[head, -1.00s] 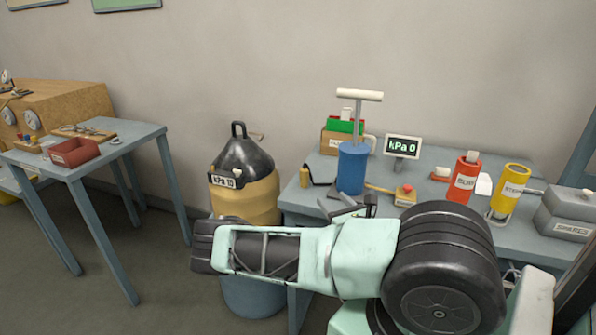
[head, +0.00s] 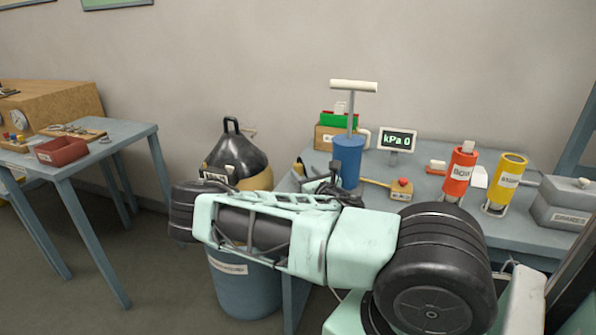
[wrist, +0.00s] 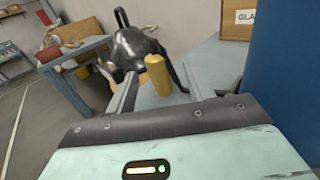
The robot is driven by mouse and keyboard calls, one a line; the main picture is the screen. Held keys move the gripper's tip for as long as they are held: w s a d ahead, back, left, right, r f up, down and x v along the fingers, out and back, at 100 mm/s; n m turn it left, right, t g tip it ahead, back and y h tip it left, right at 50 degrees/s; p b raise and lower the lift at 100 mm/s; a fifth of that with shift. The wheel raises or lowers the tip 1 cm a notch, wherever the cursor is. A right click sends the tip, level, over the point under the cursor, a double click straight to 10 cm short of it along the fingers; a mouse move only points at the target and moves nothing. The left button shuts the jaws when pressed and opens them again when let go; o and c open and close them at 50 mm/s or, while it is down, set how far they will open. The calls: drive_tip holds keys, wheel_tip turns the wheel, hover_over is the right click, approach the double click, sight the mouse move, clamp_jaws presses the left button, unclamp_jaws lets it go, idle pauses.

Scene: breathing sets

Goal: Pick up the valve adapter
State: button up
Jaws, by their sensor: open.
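A small yellow cylinder, which looks to be the valve adapter (wrist: 157,75), stands upright at the left end of the grey-blue table in the wrist view. In the head view only a bit of the adapter (head: 298,168) shows behind my arm. My gripper (head: 318,182) is open at the table's left end, close to the adapter and left of the blue pump cylinder (head: 347,160). In the wrist view a grey finger lies just left of the adapter. I cannot tell whether it touches it.
The blue cylinder also fills the wrist view's right side (wrist: 287,70). A black-topped yellow vessel (head: 232,155) sits on a blue drum (head: 245,285) left of the table. A kPa display (head: 397,140), red cylinder (head: 460,172) and yellow cylinder (head: 505,180) stand farther right.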

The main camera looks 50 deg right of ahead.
sight(300, 170)
drive_tip(key=x, duration=0.2)
drive_tip(key=p+x, duration=0.1)
drive_tip(key=shift+w+a, duration=0.1)
drive_tip(key=shift+w, duration=0.3)
drive_tip(key=shift+w+d+f, duration=0.1)
drive_tip(key=shift+w+d, duration=0.2)
drive_tip(key=shift+w, duration=0.3)
clamp_jaws()
